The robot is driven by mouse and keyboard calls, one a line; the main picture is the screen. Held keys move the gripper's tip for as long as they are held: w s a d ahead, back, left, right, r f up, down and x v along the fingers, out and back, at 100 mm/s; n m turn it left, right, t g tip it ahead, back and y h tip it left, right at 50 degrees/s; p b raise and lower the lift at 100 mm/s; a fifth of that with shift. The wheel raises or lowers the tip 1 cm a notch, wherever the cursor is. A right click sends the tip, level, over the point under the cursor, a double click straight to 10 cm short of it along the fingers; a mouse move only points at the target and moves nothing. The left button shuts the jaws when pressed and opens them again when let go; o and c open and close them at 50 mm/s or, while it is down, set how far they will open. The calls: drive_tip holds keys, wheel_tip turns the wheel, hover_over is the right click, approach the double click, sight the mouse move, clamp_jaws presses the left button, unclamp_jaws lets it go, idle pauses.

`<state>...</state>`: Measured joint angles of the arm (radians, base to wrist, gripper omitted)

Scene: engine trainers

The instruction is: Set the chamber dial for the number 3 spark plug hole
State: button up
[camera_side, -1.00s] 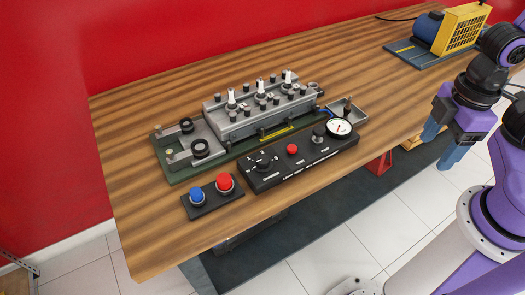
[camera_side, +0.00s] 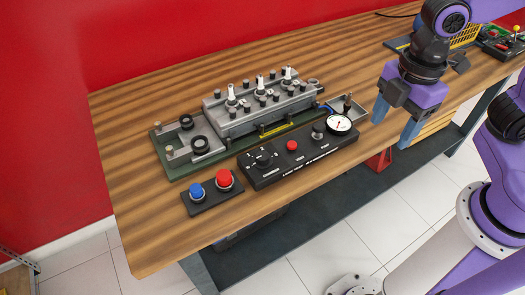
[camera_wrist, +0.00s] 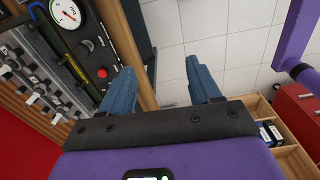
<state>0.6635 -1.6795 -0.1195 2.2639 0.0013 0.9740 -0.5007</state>
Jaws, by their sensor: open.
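The black control panel (camera_side: 300,163) lies at the front of the engine trainer on the wooden bench. Its chamber dial (camera_side: 264,160) is a black knob at the left end; the number it points to is too small to read. A red button (camera_side: 292,146), a dark knob (camera_side: 318,131) and a white gauge (camera_side: 340,124) sit to its right. The grey engine head (camera_side: 255,108) has several spark plugs on top. My gripper (camera_side: 395,128) is open, empty and pointing down, right of the gauge and apart from the panel. In the wrist view my gripper (camera_wrist: 163,88) shows both blue fingers spread.
A small box with a blue button (camera_side: 197,191) and a red button (camera_side: 224,180) stands left of the panel. A tray with black rings (camera_side: 200,145) adjoins the head's left. A yellow machine (camera_side: 465,36) is behind my arm. Bench space in front of the panel is narrow.

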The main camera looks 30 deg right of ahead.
drive_tip(key=w+a+n, duration=0.7)
drive_tip(key=w+a, duration=0.2)
drive_tip(key=w, duration=0.1)
drive_tip(key=n, duration=0.7)
hover_over(262, 156)
wheel_tip(262, 156, down, 17)
drive_tip(key=shift+f, duration=0.15)
drive_tip(key=c, duration=1)
